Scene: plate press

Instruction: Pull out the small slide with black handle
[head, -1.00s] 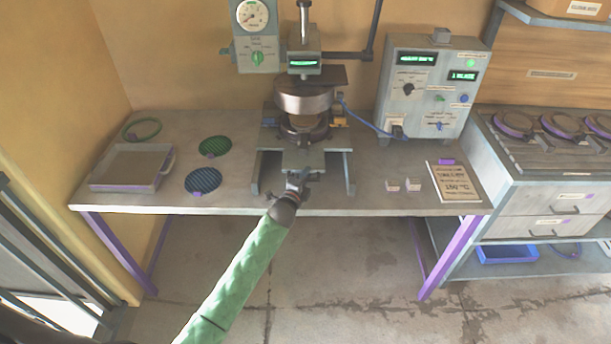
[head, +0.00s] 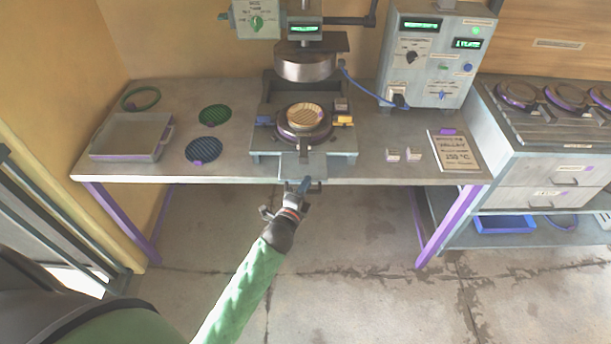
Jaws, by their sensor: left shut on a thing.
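The small slide (head: 303,166) sticks out toward me from the press base, past the table's front edge. A round lower plate (head: 285,134) rests above it, in front of and below the press's upper plate (head: 306,67), with a round tan patterned disc (head: 305,115) on top. My left gripper (head: 302,189) is shut at the slide's front end, on the dark handle (head: 313,186). The fingers partly hide the handle. My right gripper is not in view.
On the table (head: 385,170), a grey tray (head: 125,136), a green ring and two dark discs lie left. A control box (head: 432,62), small blocks and a sign (head: 455,150) are right. The floor in front is clear.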

